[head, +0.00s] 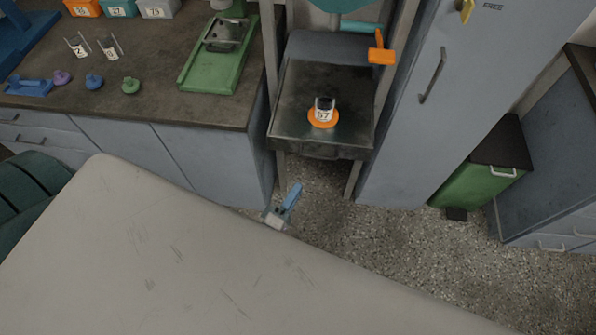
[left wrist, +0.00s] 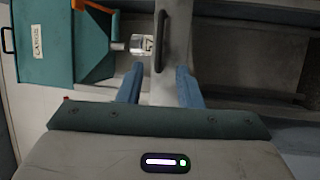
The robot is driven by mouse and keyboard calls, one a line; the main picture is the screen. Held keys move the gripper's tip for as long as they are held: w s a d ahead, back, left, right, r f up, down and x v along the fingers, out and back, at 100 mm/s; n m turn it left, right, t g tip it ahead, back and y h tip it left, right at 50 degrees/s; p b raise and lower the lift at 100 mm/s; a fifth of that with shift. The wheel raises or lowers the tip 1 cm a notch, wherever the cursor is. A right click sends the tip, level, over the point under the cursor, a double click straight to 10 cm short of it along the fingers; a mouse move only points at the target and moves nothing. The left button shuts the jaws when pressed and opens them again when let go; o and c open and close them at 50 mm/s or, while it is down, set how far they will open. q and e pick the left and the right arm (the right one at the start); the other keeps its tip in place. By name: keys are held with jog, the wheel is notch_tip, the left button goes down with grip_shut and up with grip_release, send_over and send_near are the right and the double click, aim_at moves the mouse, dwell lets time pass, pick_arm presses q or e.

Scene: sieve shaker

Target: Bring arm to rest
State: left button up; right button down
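My left gripper (head: 291,196) is in the air in front of the dark metal stand, below the stand's front edge in the head view. In the left wrist view its two blue fingers (left wrist: 159,80) stand apart with nothing gripped between them. A small jar with a numbered label (head: 324,106) stands on an orange disc (head: 322,120) on the stand's plate (head: 290,125), apart from the gripper. A clear jar with a label (left wrist: 140,44) also shows beyond the fingers in the left wrist view. My right gripper is not in view.
A worktop (head: 150,75) on the left bears a green tray (head: 212,72), small labelled jars and coloured knobbed pieces. A grey cabinet (head: 455,60) stands right of the stand, then a green bin (head: 483,170). Speckled floor (head: 400,235) is open in front.

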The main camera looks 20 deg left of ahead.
pick_arm(q)
jog(key=s+a+f+m+g+y, duration=0.1)
jog(key=s+a+f+m+g, duration=0.15)
jog(key=f, duration=0.65)
jog(key=s+a+f+m+g, duration=0.1)
jog(key=s+f+m+g, duration=0.15)
jog(key=f, duration=0.55)
jog(key=s+a+f+m+g+y, duration=0.1)
jog(key=s+a+f+m+g, duration=0.2)
jog(key=f, duration=0.6)
jog(key=s+a+f+m+g, duration=0.2)
jog(key=s+f+g, duration=0.1)
jog(key=s+f, duration=0.2)
jog(key=s+a+f+m+g, duration=0.3)
jog(key=s+f+g, duration=0.1)
jog(key=s, duration=0.6)
jog(key=s+a+f+m+g+y, duration=0.1)
jog(key=s+a+f+m+g, duration=0.1)
jog(key=s+f, duration=0.4)
jog(key=shift+s+a+f+m+g, duration=0.25)
jog(key=shift+s+m+g, duration=0.45)
jog(key=shift+s, duration=0.4)
